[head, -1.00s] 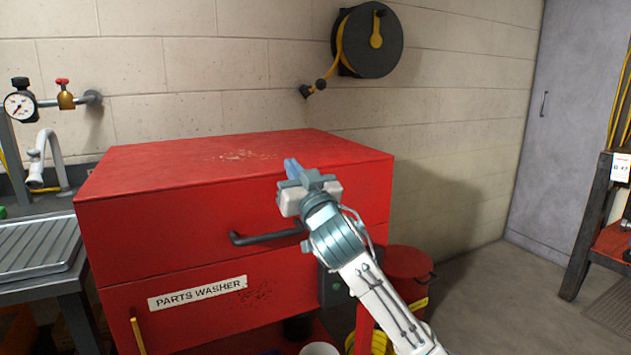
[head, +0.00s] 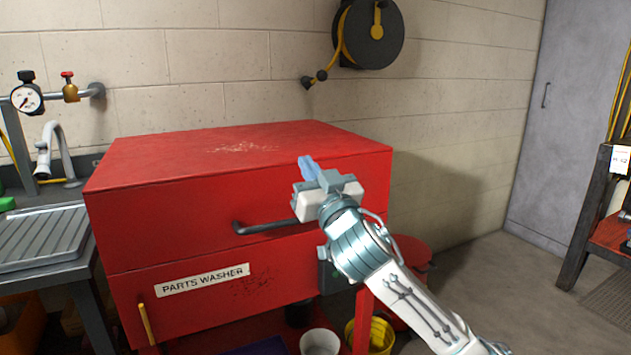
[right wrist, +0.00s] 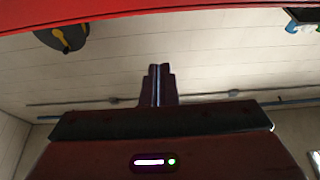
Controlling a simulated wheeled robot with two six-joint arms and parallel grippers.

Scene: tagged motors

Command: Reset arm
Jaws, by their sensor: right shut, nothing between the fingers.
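My right gripper (head: 309,168) is raised in front of the right part of the red parts washer, its arm coming in from the lower right. Its fingers are shut with nothing between them, and they also show together in the right wrist view (right wrist: 158,85). The parts washer (head: 150,222) is a red cabinet with a closed lid, a dark bar handle (head: 265,228) and a white label. The gripper is near the right of the handle; whether it touches the cabinet I cannot tell. My left gripper is not in view.
A sink with a tap (head: 52,150) and ribbed drainboard (head: 40,238) stands left. A hose reel (head: 372,34) hangs on the wall. Buckets, one white (head: 320,342) and one yellow (head: 380,336), sit below right. A grey locker (head: 545,130) stands right, with open floor before it.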

